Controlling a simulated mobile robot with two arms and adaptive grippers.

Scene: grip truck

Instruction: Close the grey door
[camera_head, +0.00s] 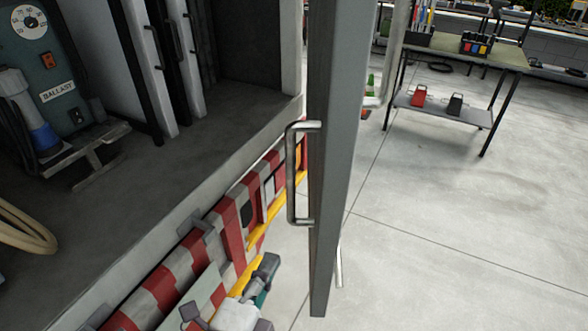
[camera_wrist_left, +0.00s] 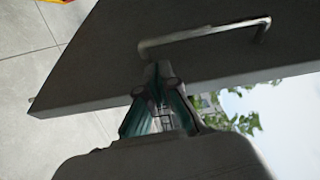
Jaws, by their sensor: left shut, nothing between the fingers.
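The grey door (camera_head: 335,120) stands open and shows nearly edge-on in the head view. A metal bar handle (camera_head: 292,175) is on its left face. My left gripper (camera_head: 268,266) is low, just left of the door's lower part. In the left wrist view the door (camera_wrist_left: 100,60) spans the upper part, with its handle (camera_wrist_left: 205,34) just beyond the fingertips. The left gripper (camera_wrist_left: 158,78) is shut and empty, pointing at the door face near the handle; I cannot tell whether it touches. My right gripper is not in view.
The truck's open compartment (camera_head: 190,150) is at left, holding a green ballast unit (camera_head: 45,75). A red and white striped bumper (camera_head: 165,285) runs below it. A table (camera_head: 460,52) with a lower shelf stands at the back right. The floor (camera_head: 450,220) right of the door is clear.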

